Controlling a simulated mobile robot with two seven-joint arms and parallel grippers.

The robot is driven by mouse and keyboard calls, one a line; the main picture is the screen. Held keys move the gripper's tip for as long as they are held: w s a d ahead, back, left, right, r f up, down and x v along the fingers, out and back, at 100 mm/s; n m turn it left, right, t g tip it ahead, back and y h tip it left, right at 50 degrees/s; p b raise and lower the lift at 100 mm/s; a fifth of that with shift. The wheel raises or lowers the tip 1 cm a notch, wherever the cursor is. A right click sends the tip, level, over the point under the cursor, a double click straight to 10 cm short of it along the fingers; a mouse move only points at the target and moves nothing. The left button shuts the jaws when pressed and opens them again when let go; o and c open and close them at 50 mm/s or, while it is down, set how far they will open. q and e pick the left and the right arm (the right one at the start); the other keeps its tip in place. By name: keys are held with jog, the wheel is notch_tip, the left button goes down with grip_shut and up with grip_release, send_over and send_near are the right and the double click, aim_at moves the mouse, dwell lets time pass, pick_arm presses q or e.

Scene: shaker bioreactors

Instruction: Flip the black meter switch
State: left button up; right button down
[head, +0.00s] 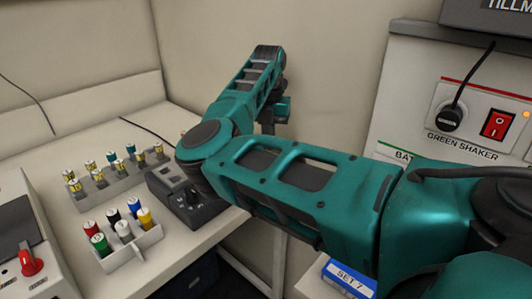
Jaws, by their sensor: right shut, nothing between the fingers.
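The black meter (204,214) lies on the white bench, left of the picture's middle. It is a dark box with a small display and a dark knob-like part on top. My right arm's joint covers its far right part, and I cannot make out its switch clearly. My right arm comes in from the right, passes over the meter's edge and folds back toward the wall. My right gripper (270,124) is at the dark end hanging behind the arm, shut and empty, apart from the meter. Its fingertips are hard to see. My left gripper is not in view.
A rack (110,180) of yellow-labelled vials stands behind a holder (135,250) with several coloured-cap bottles. A device with a red knob (30,263) is at lower left. A white panel with a red switch (497,124) and black plug stands right. A blue SET 7 box (350,278) is below.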

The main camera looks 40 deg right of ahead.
jog(key=shift+f+b, duration=0.8)
jog(key=shift+f, duration=0.3)
dwell(0.9)
jog(key=shift+r, duration=0.1)
jog(key=shift+r+p, duration=0.6)
jog(key=shift+r, duration=0.25)
jog(key=shift+r+p, duration=1.4)
jog(key=shift+r, duration=1.2)
